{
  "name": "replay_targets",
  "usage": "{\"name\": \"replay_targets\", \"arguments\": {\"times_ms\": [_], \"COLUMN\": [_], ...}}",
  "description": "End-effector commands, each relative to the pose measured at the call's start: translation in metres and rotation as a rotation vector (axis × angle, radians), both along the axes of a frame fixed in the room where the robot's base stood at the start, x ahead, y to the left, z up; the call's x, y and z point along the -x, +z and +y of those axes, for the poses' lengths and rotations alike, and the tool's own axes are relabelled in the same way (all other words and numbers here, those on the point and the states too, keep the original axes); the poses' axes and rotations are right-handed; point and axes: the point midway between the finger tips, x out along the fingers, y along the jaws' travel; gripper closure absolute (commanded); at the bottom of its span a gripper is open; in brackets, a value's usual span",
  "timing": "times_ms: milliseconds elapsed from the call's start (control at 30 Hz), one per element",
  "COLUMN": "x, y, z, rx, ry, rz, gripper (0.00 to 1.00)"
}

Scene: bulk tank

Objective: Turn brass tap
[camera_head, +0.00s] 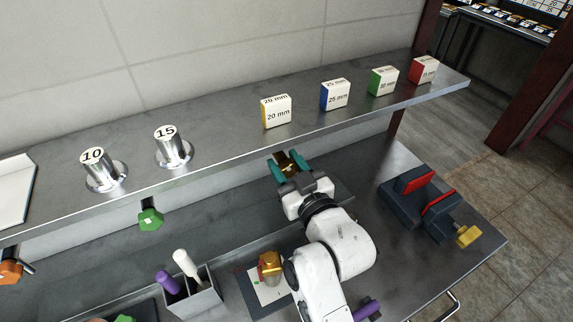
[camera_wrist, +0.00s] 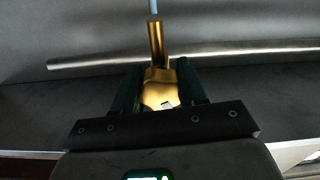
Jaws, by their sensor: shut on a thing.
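My gripper (camera_head: 288,165) is under the front edge of the long metal shelf, its teal fingers closed around a brass piece, which looks like the brass tap (camera_head: 287,159). In the wrist view, the brass tap (camera_wrist: 157,88) sits between the two dark green fingers, with a narrow brass stem (camera_wrist: 155,40) and a thin pale rod above it. The fingers touch its sides. Its far end is partly hidden in the head view.
The metal shelf (camera_head: 215,150) bears two steel cylinders marked 10 and 15 and several coloured size blocks. A green knob (camera_head: 150,219) and an orange knob (camera_head: 10,271) hang below it. A dark vise (camera_head: 408,203), a gold-topped item (camera_head: 270,265) and a grey holder (camera_head: 199,298) stand on the bench.

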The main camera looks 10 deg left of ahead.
Motion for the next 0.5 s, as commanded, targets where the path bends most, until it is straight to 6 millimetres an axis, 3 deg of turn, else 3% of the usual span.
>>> {"name": "replay_targets", "arguments": {"times_ms": [500], "x": [0.0005], "y": [-0.0066], "z": [-0.0004], "rx": [-0.110], "ry": [-0.001], "rz": [0.090], "gripper": [0.89]}}
